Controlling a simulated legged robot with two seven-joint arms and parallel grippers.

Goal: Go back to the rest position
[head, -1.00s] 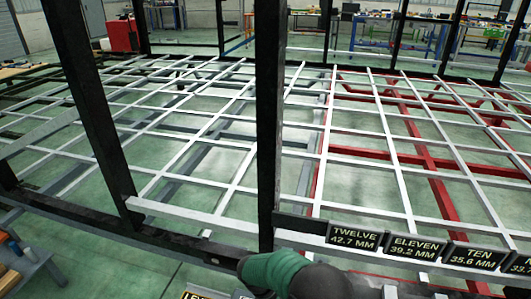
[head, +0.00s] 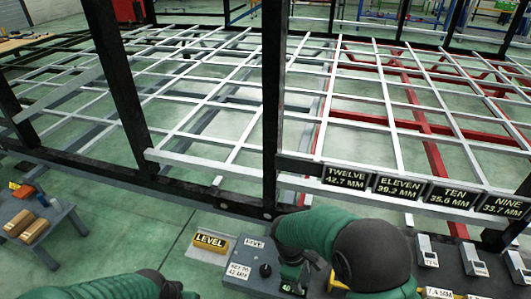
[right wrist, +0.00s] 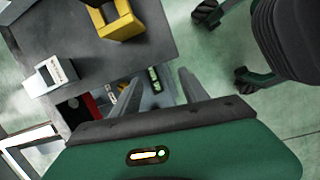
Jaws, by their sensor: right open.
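My right gripper (head: 318,270) is open, low in the head view, beside a grey device with a small green display (head: 290,287). In the right wrist view its two fingers (right wrist: 159,78) are spread apart, with the grey device and its green display (right wrist: 154,74) showing between and behind them. I see nothing clearly held. My left arm enters at the bottom left of the head view. Its gripper (head: 178,291) is mostly cut off by the lower edge, so its jaws cannot be judged.
The trailer chassis (head: 150,187), a black frame with pale crossbars, fills the area ahead. A small grey table (head: 60,223) stands left. Size plates (head: 399,187) hang on the frame.

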